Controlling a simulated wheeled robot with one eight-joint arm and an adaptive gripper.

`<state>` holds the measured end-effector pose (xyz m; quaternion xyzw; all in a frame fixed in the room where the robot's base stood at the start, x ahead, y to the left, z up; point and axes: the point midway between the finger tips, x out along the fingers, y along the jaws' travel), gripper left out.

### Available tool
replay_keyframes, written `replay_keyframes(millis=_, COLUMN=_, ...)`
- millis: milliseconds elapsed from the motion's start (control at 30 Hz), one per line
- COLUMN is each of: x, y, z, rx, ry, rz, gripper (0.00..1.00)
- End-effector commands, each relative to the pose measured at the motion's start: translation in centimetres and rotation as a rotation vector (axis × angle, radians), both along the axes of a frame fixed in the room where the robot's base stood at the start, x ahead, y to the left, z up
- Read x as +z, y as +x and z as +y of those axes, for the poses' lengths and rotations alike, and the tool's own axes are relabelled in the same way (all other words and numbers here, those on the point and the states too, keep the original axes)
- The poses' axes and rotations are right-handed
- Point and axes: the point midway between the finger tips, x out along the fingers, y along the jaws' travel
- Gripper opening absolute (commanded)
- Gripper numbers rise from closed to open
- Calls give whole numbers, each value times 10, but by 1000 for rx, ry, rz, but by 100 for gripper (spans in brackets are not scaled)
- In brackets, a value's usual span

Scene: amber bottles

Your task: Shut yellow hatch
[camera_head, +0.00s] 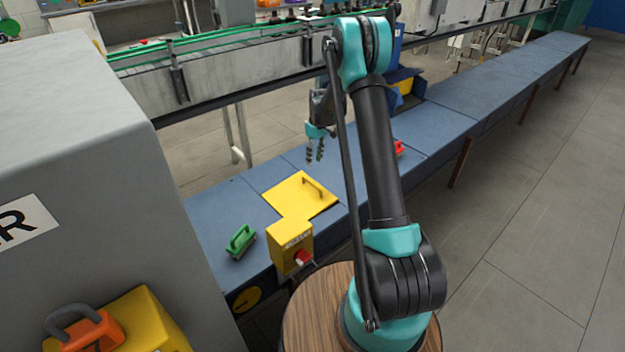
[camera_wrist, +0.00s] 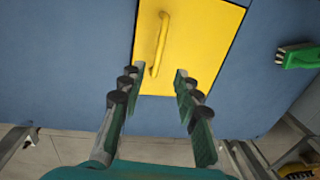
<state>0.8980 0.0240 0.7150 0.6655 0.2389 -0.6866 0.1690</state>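The yellow hatch (camera_head: 288,195) is a square panel in the top of the blue bench, with a bar handle (camera_head: 314,187) on it. It looks flat, level with the bench top; I cannot tell whether it is fully flush. In the wrist view the hatch (camera_wrist: 200,50) is ahead of the fingers, its handle (camera_wrist: 161,45) upright in the picture. My gripper (camera_head: 315,152) is above the bench, behind the hatch in the head view. Its fingers (camera_wrist: 157,82) are apart with nothing between them, and they appear clear of the handle.
A yellow box with a red button (camera_head: 291,247) is at the bench's front edge beside the hatch. A green-handled brush (camera_head: 240,241) lies to the left. A conveyor (camera_head: 220,75) runs behind; a grey cabinet (camera_head: 90,150) stands left.

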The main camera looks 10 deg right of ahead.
Motion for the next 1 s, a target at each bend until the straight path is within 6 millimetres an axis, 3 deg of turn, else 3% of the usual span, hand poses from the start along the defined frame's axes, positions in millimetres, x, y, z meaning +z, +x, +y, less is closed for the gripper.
replay_keyframes(millis=300, x=-64, y=-4, z=6, rx=1, ry=0, rz=0, gripper=32)
replay_keyframes(millis=500, x=-94, y=-5, z=8, rx=1, ry=0, rz=0, gripper=32)
replay_keyframes(millis=700, x=-109, y=-6, z=9, rx=0, ry=0, rz=0, gripper=32)
replay_keyframes(millis=1000, x=-110, y=-6, z=10, rx=0, ry=-1, rz=-1, gripper=32)
